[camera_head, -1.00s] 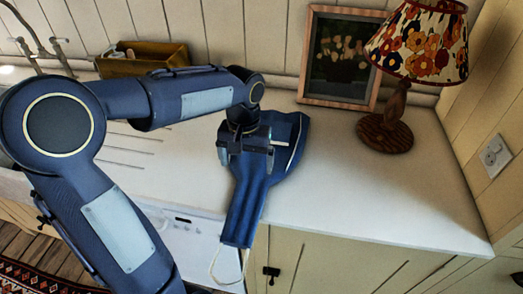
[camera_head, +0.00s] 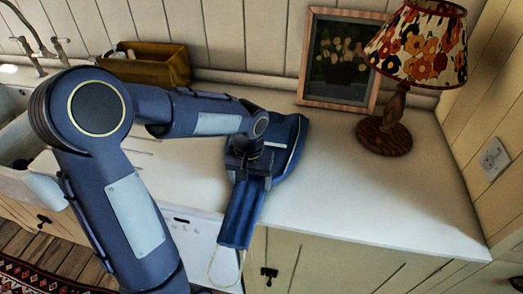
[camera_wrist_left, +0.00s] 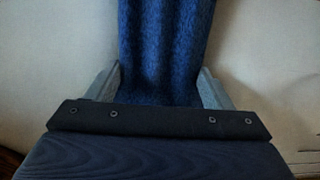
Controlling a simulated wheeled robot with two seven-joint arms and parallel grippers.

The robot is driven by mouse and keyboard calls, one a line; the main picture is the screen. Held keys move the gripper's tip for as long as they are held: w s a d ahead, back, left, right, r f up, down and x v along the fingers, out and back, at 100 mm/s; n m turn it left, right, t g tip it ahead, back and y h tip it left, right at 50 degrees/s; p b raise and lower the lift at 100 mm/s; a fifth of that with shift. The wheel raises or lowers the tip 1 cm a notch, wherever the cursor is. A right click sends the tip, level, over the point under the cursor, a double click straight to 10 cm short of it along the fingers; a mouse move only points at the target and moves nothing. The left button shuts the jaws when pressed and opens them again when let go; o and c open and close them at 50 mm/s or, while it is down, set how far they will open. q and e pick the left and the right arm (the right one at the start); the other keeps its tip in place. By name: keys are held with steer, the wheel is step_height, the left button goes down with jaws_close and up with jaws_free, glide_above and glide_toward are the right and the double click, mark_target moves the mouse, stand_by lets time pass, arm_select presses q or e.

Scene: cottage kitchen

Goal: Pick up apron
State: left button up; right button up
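The blue apron (camera_head: 286,150) lies on the white countertop, and its narrower end (camera_head: 240,218) hangs over the front edge with a pale strap loop below. My left gripper (camera_head: 248,170) is down at the middle of the apron. In the left wrist view, the apron (camera_wrist_left: 165,45) runs between the two grey fingers of my left gripper (camera_wrist_left: 160,85), one finger on each side. The fingers are spread wide; whether they touch the cloth is unclear. My right gripper is not in view.
A flowered lamp (camera_head: 397,105) and a framed picture (camera_head: 340,60) stand behind and right of the apron. A mustard box (camera_head: 150,65) stands at the back left, near the sink tap (camera_head: 38,38). The right part of the countertop (camera_head: 370,195) is clear.

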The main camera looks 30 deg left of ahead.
arm_select(q)
steer(key=c, duration=0.7)
steer(key=shift+r, duration=0.1)
